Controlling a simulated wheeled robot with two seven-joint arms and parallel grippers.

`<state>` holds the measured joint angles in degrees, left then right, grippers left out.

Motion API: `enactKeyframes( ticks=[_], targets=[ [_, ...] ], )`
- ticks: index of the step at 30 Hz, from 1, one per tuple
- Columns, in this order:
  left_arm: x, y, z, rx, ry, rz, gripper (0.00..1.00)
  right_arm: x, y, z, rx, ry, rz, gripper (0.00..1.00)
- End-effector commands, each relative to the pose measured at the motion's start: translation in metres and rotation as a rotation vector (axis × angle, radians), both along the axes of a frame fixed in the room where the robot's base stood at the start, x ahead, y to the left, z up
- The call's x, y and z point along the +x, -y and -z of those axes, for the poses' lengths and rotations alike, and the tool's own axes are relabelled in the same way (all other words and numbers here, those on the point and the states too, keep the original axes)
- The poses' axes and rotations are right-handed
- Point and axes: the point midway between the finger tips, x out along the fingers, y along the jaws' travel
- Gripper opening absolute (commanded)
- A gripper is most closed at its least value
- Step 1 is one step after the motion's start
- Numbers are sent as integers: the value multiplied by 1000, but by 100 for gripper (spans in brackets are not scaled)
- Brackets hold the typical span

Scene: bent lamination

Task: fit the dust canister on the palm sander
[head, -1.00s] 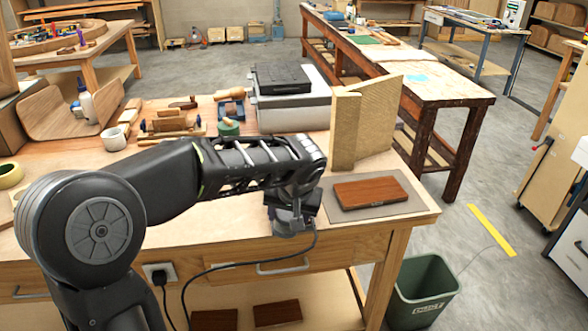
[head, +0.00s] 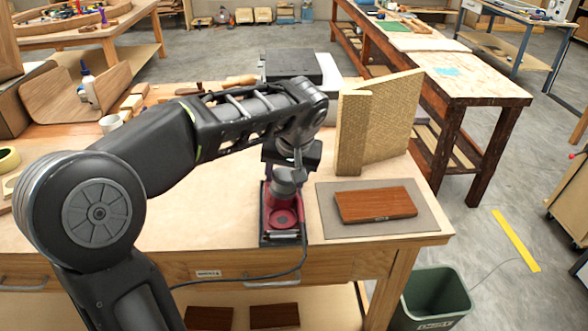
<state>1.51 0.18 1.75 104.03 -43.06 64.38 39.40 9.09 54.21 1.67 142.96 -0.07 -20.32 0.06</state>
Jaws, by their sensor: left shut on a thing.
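The red palm sander (head: 284,222) stands on a dark base near the front edge of the workbench. A round dark ring shows on its near part. My left gripper (head: 289,168) points down over the sander and is shut on a grey rounded piece, which looks like the dust canister (head: 285,186). The canister is at the back of the sander in the picture. I cannot tell whether they touch. My arm and gripper hide part of the canister's top and the sander's far side. My right gripper is not in view.
A dark wooden block (head: 375,204) lies on a grey mat (head: 420,222) to the right. An upright tan panel (head: 385,120) stands behind it. A black cord (head: 250,284) hangs over the bench front. A green bin (head: 433,297) stands on the floor. Bare bench top lies left of the sander.

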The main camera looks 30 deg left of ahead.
Motion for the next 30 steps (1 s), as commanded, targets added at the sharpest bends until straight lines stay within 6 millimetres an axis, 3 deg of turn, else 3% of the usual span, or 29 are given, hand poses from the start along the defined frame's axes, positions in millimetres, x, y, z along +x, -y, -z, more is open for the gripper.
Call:
enactKeyframes(
  ticks=[14, 30],
  targets=[
    [0, 0, 5, 0, 0, 0, 24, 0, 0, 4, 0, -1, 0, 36],
    [0, 0, 47, 0, -1, 0, 24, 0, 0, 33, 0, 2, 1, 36]
  ],
)
